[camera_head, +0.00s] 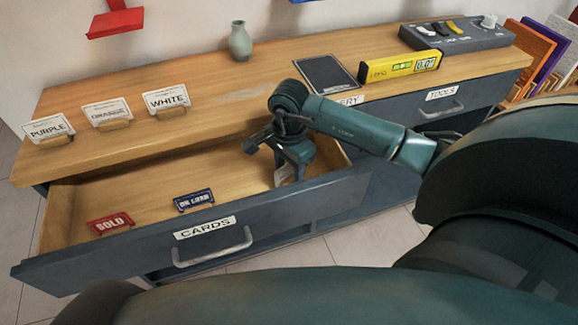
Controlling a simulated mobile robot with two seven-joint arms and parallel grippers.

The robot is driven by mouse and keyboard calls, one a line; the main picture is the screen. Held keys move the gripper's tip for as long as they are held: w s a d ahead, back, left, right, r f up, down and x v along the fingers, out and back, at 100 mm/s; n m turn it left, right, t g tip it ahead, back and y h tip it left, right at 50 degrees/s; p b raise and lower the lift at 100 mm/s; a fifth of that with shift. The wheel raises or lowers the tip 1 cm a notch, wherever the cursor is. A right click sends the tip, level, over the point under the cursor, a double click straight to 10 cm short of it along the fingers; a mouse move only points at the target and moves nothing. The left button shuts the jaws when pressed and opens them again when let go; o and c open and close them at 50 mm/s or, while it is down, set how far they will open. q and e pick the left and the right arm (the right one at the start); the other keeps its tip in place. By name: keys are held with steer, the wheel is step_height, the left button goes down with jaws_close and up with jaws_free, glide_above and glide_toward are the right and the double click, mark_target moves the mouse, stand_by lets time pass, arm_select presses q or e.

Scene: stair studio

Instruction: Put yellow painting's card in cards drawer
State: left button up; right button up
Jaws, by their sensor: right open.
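The cards drawer (130,262), labelled CARDS, is pulled open at the front of the cabinet. My right gripper (284,172) reaches down into its right part and is open. A small white card (284,175) shows in the drawer right at its fingers. The gripper partly hides the card, and its writing cannot be read, nor can I tell if the fingers touch it. A red SOLD sign (110,223) and a dark blue sign (194,200) stand in the same drawer. My left gripper is not in view.
On the wooden top (215,90) stand PURPLE (48,128), ORANGE (106,112) and WHITE (167,99) cards in holders. A green vase (240,40), dark tablet (327,75), yellow level (400,67) and grey tool tray (457,35) are behind. The TOOLS drawer (435,108) is closed.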

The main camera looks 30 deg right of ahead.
step_height(320, 180, up, 11)
steer(key=shift+p, duration=0.55)
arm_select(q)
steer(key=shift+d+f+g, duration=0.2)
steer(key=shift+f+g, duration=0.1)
arm_select(e)
steer(key=shift+r, duration=0.45)
